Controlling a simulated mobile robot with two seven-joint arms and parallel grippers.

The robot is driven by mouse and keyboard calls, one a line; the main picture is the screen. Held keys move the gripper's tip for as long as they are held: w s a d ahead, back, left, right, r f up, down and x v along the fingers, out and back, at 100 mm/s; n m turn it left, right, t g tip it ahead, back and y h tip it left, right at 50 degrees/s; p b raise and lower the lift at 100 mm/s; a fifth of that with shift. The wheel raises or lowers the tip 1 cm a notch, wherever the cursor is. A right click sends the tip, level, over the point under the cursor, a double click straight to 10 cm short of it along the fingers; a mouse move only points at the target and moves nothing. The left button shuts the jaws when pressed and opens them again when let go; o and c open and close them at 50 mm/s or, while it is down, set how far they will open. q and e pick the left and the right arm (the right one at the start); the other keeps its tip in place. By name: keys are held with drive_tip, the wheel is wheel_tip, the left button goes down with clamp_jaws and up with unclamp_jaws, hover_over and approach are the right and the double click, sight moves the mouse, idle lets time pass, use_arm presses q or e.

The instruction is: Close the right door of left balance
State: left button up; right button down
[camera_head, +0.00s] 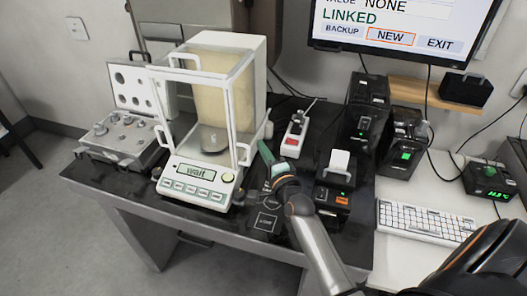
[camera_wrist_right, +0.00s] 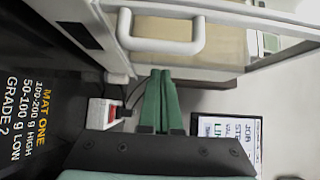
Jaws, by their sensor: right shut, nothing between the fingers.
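The left balance (camera_head: 195,172) stands on a dark table in the head view, with a glass shield around its pan (camera_head: 213,138) and "wait" on its display. The white handle (camera_head: 244,154) of its right door is near the shield's front right corner. In the right wrist view the handle (camera_wrist_right: 165,46) is close beyond my fingertips. My right gripper (camera_head: 263,146) is just right of the handle, its green fingers (camera_wrist_right: 160,74) together and empty. The fingers appear apart from the handle. I cannot tell how far the door is open. My left gripper is out of view.
A weight case (camera_head: 125,140) stands open left of the balance. A power strip (camera_head: 295,136) lies behind my gripper. Black devices (camera_head: 366,115) and a small printer (camera_head: 337,172) stand to the right. A monitor (camera_head: 410,20) hangs above; a keyboard (camera_head: 420,221) lies at right.

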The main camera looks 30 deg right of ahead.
drive_tip(key=s+a+p, duration=0.1)
drive_tip(key=s+p, duration=0.2)
drive_tip(key=s, duration=0.7)
drive_tip(key=shift+a, duration=0.35)
drive_tip(key=shift+a, duration=0.1)
drive_tip(key=s+a+f+n+g+y, duration=0.6)
drive_tip(key=a+n, duration=0.4)
drive_tip(key=n, duration=0.4)
drive_tip(key=s+d+f+n+g+h, duration=0.1)
drive_tip(key=s+n+g+h, duration=0.2)
drive_tip(key=s+n+g, duration=0.85)
drive_tip(key=a+f+m+t+y, duration=0.2)
drive_tip(key=a+f+m+t, duration=0.1)
drive_tip(key=f+t, duration=0.6)
wheel_tip(320, 180, down, 2)
drive_tip(key=shift+w+a+f+m, duration=0.1)
drive_tip(key=shift+w+a+m, duration=0.2)
drive_tip(key=shift+a, duration=0.4)
